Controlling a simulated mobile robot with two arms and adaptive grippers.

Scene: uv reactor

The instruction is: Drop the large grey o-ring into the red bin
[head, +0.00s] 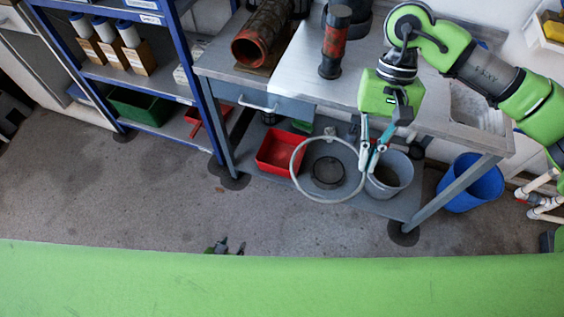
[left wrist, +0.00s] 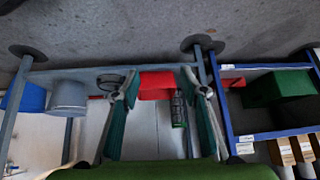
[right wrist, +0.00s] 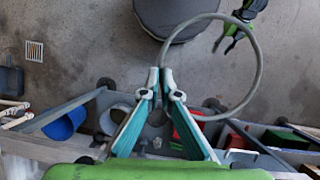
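The large grey o-ring (head: 292,166) hangs from my right gripper (head: 367,164), which is shut on its right side in the head view. The ring (right wrist: 258,66) also reaches out from the closed fingertips (right wrist: 160,72) in the right wrist view. The red bin (head: 279,150) stands on the lower shelf of the workbench; in the head view the ring's left edge overlaps its right side. The bin also shows in the left wrist view (left wrist: 157,84). My left gripper (head: 233,245) is low over the floor, partly hidden by my green body; its fingers (left wrist: 161,74) are spread and empty.
A dark ring (head: 328,172), a grey bucket (head: 391,178) and the workbench's lower shelf (head: 385,207) lie around the o-ring. A blue bin (head: 471,185) stands at the right. A blue shelf rack (head: 210,125) stands left of the bench. The floor in front is clear.

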